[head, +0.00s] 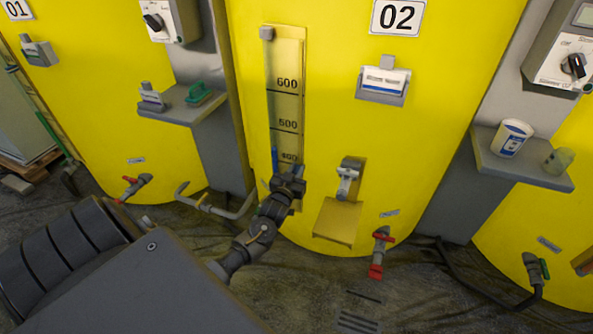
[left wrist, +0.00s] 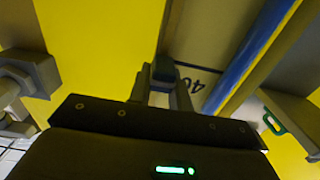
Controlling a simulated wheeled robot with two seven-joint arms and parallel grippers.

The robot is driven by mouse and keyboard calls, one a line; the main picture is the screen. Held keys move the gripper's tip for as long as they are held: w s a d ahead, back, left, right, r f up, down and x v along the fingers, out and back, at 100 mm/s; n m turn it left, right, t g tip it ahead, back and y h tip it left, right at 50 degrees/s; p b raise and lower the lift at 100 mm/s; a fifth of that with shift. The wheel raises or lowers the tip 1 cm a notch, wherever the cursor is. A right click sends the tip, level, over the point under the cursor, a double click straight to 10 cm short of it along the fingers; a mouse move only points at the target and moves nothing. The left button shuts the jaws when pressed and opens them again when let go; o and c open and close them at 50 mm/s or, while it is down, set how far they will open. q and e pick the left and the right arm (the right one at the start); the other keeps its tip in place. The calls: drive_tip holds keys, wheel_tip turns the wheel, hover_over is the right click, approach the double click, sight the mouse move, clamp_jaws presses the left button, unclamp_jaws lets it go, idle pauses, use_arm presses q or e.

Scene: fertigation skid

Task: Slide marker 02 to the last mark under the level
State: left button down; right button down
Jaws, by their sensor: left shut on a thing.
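Tank 02 (head: 450,85) is yellow and carries an upright level gauge (head: 286,65) with black marks labelled 600, 500 and 400. A blue level column (head: 274,160) stands at the gauge's left side, its top between the 500 and 400 marks. It also shows large in the left wrist view (left wrist: 248,62). My left gripper (head: 288,182) is at the gauge just below the 400 label, shut on a small dark-blue piece (left wrist: 163,70), which appears to be marker 02. In the head view my gripper hides the marker. My right gripper is out of view.
A grey lever outlet (head: 348,180) sits right of the gauge above a yellow ledge (head: 337,220). A red-handled valve (head: 380,255) is lower right. A grey shelf (head: 190,108) is to the left, another with a white container (head: 511,138) to the right.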

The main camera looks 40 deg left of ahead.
use_arm(q)
drive_tip(key=c, duration=1.3)
unclamp_jaws()
drive_tip(key=shift+s+d, duration=0.25)
drive_tip(key=shift+s, duration=0.25)
drive_tip(key=p+v, duration=0.1)
drive_tip(key=v, duration=0.8)
drive_tip(key=shift+s+d, duration=0.15)
drive_tip(key=shift+s, duration=0.2)
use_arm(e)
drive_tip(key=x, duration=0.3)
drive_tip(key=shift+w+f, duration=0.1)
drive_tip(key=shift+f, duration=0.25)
